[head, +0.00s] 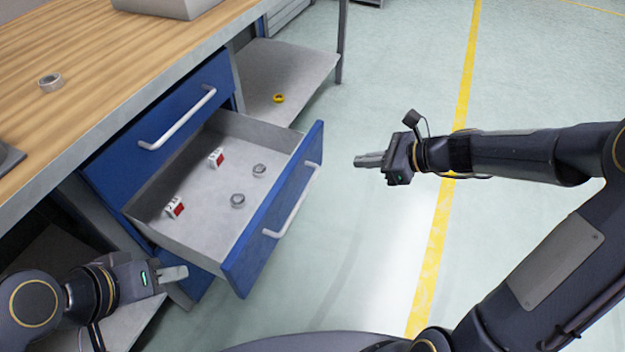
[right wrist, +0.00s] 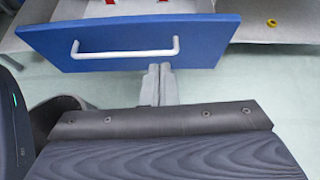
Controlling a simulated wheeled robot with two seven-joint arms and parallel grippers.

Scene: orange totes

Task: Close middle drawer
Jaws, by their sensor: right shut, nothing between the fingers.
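The middle drawer (head: 272,226) has a blue front with a silver handle and is pulled out from under the workbench. Inside it lie two small red-and-white boxes (head: 216,157) and two grey rings (head: 238,201). My right gripper (head: 358,161) is to the right of the drawer front, apart from it, and its fingers are together and empty. In the right wrist view the fingers (right wrist: 157,84) point toward the blue drawer front (right wrist: 110,50), just below its handle (right wrist: 125,53). My left gripper (head: 186,273) is at the lower left, below and left of the drawer; its finger gap is not clear.
The upper blue drawer (head: 165,125) is shut. The wooden workbench top (head: 100,50) carries a grey ring (head: 51,82) and a grey container (head: 165,8). A yellow ring (head: 279,98) lies on a grey shelf (head: 300,70) behind the drawer. Open floor lies to the right.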

